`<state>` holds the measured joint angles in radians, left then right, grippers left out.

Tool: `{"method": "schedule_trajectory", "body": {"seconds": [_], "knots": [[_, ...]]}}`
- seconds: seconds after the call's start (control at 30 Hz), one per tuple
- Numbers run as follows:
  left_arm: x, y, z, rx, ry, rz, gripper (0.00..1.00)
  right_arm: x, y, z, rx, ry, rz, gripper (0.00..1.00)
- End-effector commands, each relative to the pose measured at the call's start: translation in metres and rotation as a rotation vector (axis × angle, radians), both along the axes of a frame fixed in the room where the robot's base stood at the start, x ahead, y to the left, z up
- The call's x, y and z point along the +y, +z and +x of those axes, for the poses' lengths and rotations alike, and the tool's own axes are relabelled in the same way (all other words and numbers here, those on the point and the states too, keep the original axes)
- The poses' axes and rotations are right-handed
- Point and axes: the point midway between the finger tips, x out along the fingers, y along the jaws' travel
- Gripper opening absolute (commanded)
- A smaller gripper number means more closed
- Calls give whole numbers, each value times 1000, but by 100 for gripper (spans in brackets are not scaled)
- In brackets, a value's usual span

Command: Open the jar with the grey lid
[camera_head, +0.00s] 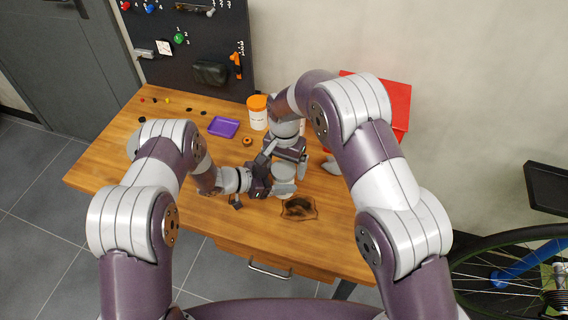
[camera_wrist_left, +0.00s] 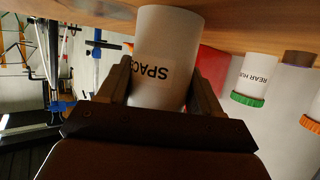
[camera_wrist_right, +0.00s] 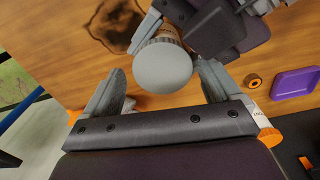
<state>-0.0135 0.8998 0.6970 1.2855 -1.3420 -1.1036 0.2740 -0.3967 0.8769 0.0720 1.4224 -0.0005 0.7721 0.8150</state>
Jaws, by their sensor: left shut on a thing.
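The white jar (camera_wrist_left: 168,50) with a dark-lettered label stands between the fingers of my left gripper (camera_wrist_left: 160,90), which is shut on its body. Its round grey lid (camera_wrist_right: 163,66) faces the camera in the right wrist view. My right gripper (camera_wrist_right: 160,78) is open, with one finger on each side of the lid; I cannot tell whether they touch it. In the head view, my left gripper (camera_head: 270,187) comes from the left and my right gripper (camera_head: 285,163) is above the jar, partly hiding it.
An orange-lidded jar (camera_head: 257,113), purple tray (camera_head: 224,127) and small orange ring (camera_head: 247,141) are farther back on the wooden table (camera_head: 180,108). A dark stain (camera_head: 298,208) is near the front. A green-lidded jar (camera_wrist_left: 250,80) shows in the left wrist view. A red object (camera_head: 397,97) is behind my right arm.

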Motion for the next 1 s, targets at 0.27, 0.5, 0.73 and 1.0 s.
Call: {"method": "schedule_trajectory", "body": {"seconds": [0.27,0.5,0.73,1.0], "knots": [[-1,0,-1,0,-4,0,0,2,9,1,-5,0,4,95],[-1,0,-1,1,-4,0,0,2,45,0,-4,-2,4,92],[-1,0,-1,0,-3,0,0,2,78,0,-3,-267,3,92],[-1,0,-1,-1,-4,-1,0,1,37,-1,3,-291,0,92]]}}
